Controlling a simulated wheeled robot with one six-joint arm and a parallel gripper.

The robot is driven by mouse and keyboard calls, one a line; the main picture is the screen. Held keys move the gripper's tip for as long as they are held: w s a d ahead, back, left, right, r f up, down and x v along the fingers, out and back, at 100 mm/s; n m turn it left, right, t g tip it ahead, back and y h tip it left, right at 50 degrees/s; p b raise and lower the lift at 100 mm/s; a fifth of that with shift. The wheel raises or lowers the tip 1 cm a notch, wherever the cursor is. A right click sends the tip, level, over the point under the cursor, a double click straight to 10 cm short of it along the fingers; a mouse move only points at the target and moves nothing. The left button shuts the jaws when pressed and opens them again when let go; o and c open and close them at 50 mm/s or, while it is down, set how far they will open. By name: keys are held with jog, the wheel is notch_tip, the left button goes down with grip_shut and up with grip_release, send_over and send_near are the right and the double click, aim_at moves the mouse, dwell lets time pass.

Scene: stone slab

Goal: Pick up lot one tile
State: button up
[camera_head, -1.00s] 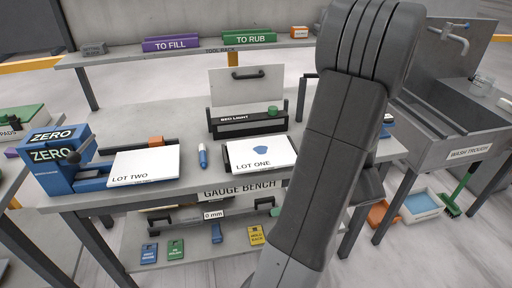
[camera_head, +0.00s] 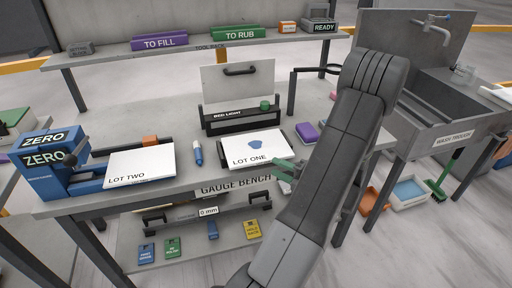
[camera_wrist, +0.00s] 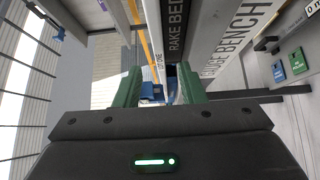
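My gripper (camera_head: 284,171) has green fingers and sits at the bench's front edge, just right of and nearer than the board. It is apart from the tile. In the wrist view my gripper (camera_wrist: 161,85) shows two green fingers spread apart, with nothing clearly held between them.
A blue marker (camera_head: 197,153) lies between the boards, left of the LOT ONE board. The LOT TWO board (camera_head: 140,163) is further left beside the blue ZERO gauge (camera_head: 50,160). The bed light (camera_head: 238,113) stands behind the tile. A purple block (camera_head: 307,132) lies to the right.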

aim_at(262, 157)
jog(key=x, duration=0.3)
jog(key=p+x, duration=0.1)
jog(key=x, duration=0.3)
jog(key=shift+w, duration=0.45)
jog(key=shift+d, duration=0.1)
grip_shut()
